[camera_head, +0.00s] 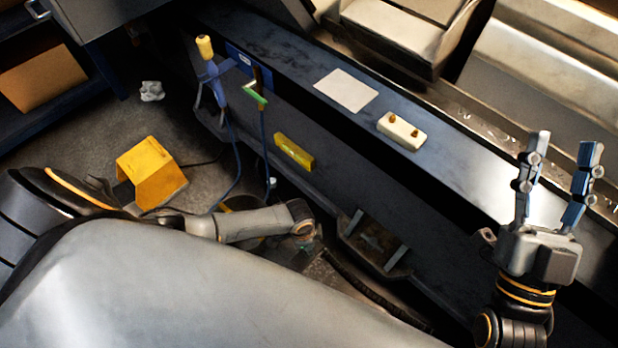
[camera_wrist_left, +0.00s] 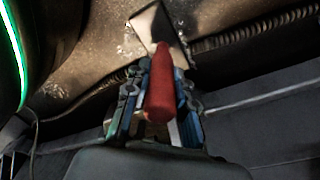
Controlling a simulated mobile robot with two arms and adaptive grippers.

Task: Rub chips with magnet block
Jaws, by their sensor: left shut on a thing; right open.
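My left gripper (camera_wrist_left: 157,76) is shut on a red rounded handle (camera_wrist_left: 161,98) in the left wrist view. A pale rectangular piece (camera_wrist_left: 153,24) shows at the handle's far end; I cannot tell whether it is joined to it as the magnet block. Small pale flecks (camera_wrist_left: 55,91), perhaps chips, lie on the brown surface beyond. In the head view my left arm reaches low at the centre, and its gripper and the red handle cannot be made out there. My right gripper (camera_head: 556,187) is open and empty, fingers pointing up, at the right over the machine's ledge.
A cream block with two brown knobs (camera_head: 402,130) and a pale sheet (camera_head: 346,91) lie on the dark ledge (camera_head: 290,58). A yellow box-like thing (camera_head: 152,172) and a crumpled white piece (camera_head: 152,91) are on the floor. Tools hang at the ledge's left end.

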